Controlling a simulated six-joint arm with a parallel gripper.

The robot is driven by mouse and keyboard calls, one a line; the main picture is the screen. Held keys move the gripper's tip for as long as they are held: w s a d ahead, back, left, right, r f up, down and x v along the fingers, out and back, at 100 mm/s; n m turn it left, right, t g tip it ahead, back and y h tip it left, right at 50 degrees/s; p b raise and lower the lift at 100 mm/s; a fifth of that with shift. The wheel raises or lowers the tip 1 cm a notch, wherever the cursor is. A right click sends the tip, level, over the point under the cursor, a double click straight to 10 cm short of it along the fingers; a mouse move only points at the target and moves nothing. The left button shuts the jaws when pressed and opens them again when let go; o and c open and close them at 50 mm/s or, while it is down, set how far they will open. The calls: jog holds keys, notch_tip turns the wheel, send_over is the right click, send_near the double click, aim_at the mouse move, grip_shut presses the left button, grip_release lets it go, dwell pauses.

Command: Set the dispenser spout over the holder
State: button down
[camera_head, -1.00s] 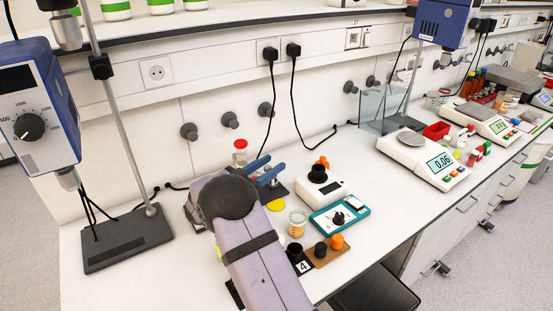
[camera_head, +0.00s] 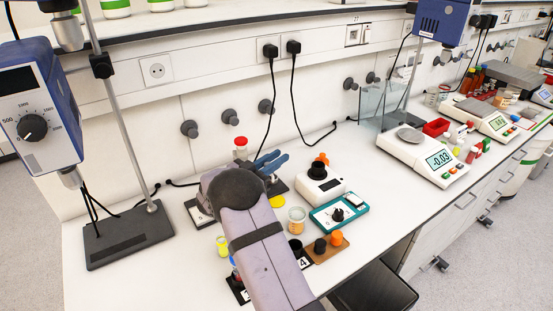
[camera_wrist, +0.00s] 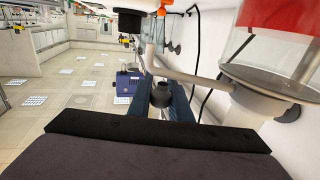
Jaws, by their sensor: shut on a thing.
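The dispenser (camera_head: 241,148) is a clear cylinder with a red cap, standing behind my gripper in the head view. In the wrist view the dispenser (camera_wrist: 285,50) is large at the right, and its pale spout (camera_wrist: 195,78) reaches left from the base. My gripper (camera_head: 270,162) has blue fingers pointing towards the back wall, just right of the dispenser. A dark plate, possibly the holder's base (camera_head: 279,187), is partly hidden by the gripper.
A yellow disc (camera_head: 277,202) and a beaker (camera_head: 297,220) stand right of my wrist. A white device (camera_head: 325,187), a teal device (camera_head: 340,214) and a brown block (camera_head: 320,254) are further right. A yellow cup (camera_head: 222,246) is left of my arm. A stirrer stand (camera_head: 125,235) is at the left.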

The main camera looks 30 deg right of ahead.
jog(key=shift+s+a+g, duration=0.1)
jog(key=shift+a+g, duration=0.05)
jog(key=shift+g, duration=0.15)
jog(key=shift+s+a+m+g+b, duration=0.5)
jog(key=shift+a+m+g+b, duration=0.4)
jog(key=shift+g, duration=0.55)
jog(key=shift+s+a+m+g+b, duration=0.45)
jog(key=shift+a+m+g, duration=0.15)
jog(key=shift+m+g, duration=0.65)
jog(key=shift+s+a+m+g+b, duration=0.5)
jog(key=shift+a+m+g+b, duration=0.3)
jog(key=shift+g, duration=0.8)
jog(key=c, duration=1.6)
grip_release()
